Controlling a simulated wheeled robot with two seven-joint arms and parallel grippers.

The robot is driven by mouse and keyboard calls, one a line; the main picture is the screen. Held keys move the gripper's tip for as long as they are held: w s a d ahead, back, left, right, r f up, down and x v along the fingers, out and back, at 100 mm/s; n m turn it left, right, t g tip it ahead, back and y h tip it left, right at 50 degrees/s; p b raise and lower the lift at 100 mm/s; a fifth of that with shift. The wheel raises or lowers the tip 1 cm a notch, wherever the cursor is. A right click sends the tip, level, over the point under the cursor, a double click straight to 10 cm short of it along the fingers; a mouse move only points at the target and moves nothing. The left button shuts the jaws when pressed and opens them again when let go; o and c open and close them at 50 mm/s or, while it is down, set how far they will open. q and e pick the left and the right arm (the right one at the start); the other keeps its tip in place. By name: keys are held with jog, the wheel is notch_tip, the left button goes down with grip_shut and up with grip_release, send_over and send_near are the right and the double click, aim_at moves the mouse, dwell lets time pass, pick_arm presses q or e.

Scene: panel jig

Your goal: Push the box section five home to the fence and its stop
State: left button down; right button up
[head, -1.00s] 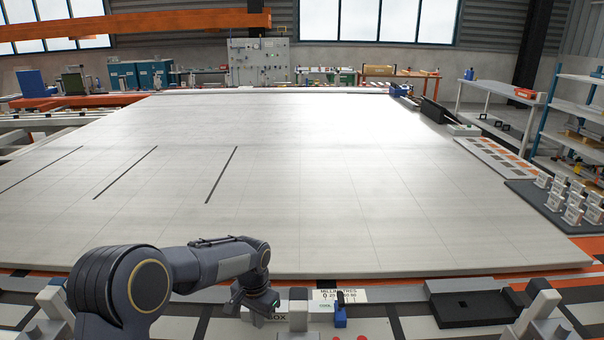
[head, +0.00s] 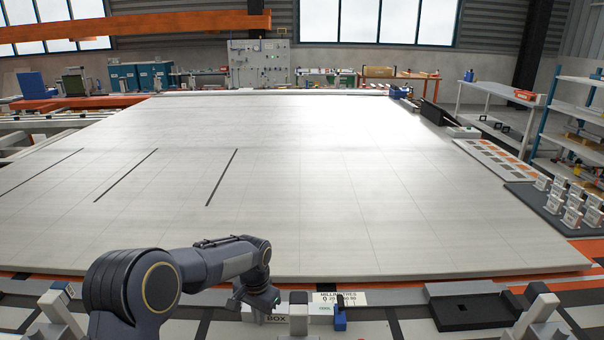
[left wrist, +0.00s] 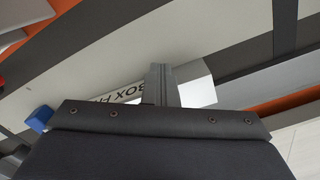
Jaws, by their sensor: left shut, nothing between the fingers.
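The box section (head: 275,319), a pale bar with "BOX" lettering on its front, lies at the bottom middle of the head view. Its label also shows partly in the left wrist view (left wrist: 128,94), cut off by my gripper. My left gripper (head: 264,309) is shut and empty, low at the box section's left part; its fingers (left wrist: 158,84) stand across the label in the wrist view. I cannot tell whether they touch it. A blue block (head: 340,319) stands at the right. I cannot tell which parts are the fence and stop, or if any gap is left.
A millimetre scale plate (head: 340,298) lies behind the bar. A broad pale panel (head: 330,210) fills the area beyond. A black tray (head: 468,311) sits at the right, and a pale upright block (head: 298,318) stands close in front of the bar.

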pick_arm(q)
jog(key=shift+w, duration=0.25)
jog(key=shift+s, duration=0.15)
jog(key=shift+s, duration=0.15)
jog(key=shift+s+b, duration=0.3)
jog(key=shift+s, duration=0.35)
notch_tip(320, 180, up, 8)
jog(key=p, duration=0.5)
jog(key=shift+p, duration=0.35)
